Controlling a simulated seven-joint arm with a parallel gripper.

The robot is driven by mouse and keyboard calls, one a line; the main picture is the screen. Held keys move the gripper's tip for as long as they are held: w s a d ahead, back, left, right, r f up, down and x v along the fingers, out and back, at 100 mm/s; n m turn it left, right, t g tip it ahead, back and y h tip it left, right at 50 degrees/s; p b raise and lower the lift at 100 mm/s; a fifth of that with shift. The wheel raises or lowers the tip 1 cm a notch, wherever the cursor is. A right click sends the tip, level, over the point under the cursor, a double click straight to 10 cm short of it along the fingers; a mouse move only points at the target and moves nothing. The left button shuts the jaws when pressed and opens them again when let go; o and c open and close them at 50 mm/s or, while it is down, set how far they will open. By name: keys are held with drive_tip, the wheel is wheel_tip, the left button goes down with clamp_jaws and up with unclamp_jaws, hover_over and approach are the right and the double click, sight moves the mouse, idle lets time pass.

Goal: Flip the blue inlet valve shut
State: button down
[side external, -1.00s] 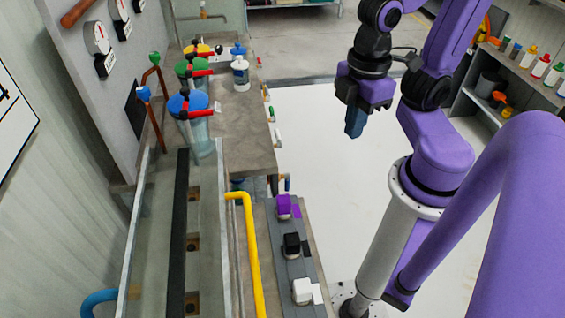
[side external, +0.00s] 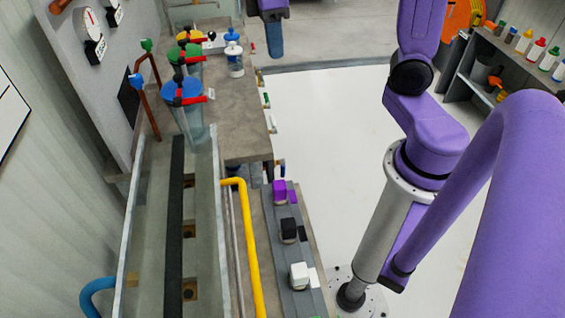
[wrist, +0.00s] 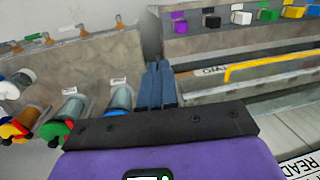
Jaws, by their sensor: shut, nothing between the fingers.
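In the side view, a blue-lidded clear canister (side external: 185,93) with a red handle stands at the left end of the bench. I cannot tell which blue part is the inlet valve. My gripper (side external: 275,48) is partly cut off at the top edge, beyond the bench's far right corner and well apart from both blue parts. In the wrist view its blue-grey fingers (wrist: 158,84) are shut together and empty. Canisters, one with a green lid (wrist: 54,131), lie to their left.
Small handles (side external: 266,99) line the bench edge. A yellow pipe (side external: 243,220) runs in front. Open floor lies right of the bench.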

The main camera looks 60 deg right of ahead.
drive_tip(key=m+y, duration=0.1)
hover_over(283, 170)
drive_tip(key=w, duration=0.4)
drive_tip(key=w+d+f+m+y, duration=0.1)
drive_tip(key=w+d+f+y, duration=0.15)
drive_tip(key=d, duration=0.75)
wheel_tip(283, 170, down, 39)
drive_tip(key=s+a+r+x, duration=0.1)
drive_tip(key=s+a+x, duration=0.1)
drive_tip(key=x, duration=1)
drive_tip(key=shift+h, duration=0.45)
drive_tip(key=shift+f, duration=0.1)
drive_tip(key=shift+s+a, duration=0.1)
drive_tip(key=shift+a, duration=0.05)
